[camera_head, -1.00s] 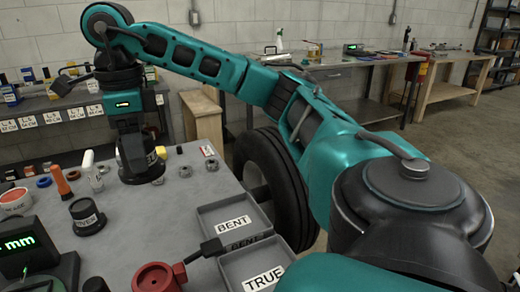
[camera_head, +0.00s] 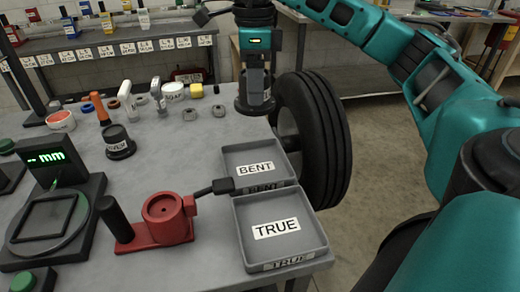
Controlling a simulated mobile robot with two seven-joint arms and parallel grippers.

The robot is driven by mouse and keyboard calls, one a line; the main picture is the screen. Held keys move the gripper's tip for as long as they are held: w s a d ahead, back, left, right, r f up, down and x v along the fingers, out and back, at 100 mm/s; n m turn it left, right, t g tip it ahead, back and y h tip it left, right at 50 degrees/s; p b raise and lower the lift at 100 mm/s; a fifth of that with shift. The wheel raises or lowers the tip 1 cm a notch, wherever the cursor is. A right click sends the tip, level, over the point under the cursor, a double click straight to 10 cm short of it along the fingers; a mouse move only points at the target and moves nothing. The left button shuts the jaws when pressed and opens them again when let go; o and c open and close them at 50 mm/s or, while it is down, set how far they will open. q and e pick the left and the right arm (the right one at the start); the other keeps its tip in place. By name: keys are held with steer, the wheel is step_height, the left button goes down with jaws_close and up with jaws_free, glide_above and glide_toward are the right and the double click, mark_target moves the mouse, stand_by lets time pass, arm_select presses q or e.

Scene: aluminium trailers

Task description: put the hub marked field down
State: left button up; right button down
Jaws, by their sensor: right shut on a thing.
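My right gripper (camera_head: 255,82) points down at the back right of the grey table (camera_head: 190,150). It is shut on a dark round hub (camera_head: 255,104) with a wide lower rim, just behind the BENT tray. I cannot read a marking on the held hub, nor tell surely whether it touches the table. A second dark hub (camera_head: 119,145) with a white label stands upright on the table, left of the BENT tray; its label is too small to read. My left gripper is not in view.
The BENT tray (camera_head: 230,157) and TRUE tray (camera_head: 318,232) are empty. A red fixture (camera_head: 150,238) and a gauge with a green mm display (camera_head: 50,168) stand at front left. Small parts line the back. A tyre (camera_head: 335,140) stands beside the table's right edge.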

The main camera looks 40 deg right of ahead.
step_height(320, 180, down, 17)
steer(key=shift+r+b, duration=0.2)
steer(key=shift+b, duration=0.65)
steer(key=shift+f, duration=0.15)
steer(key=shift+c, duration=1)
jaws_free()
step_height(320, 180, up, 12)
steer(key=shift+r+p, duration=0.15)
steer(key=shift+p, duration=0.55)
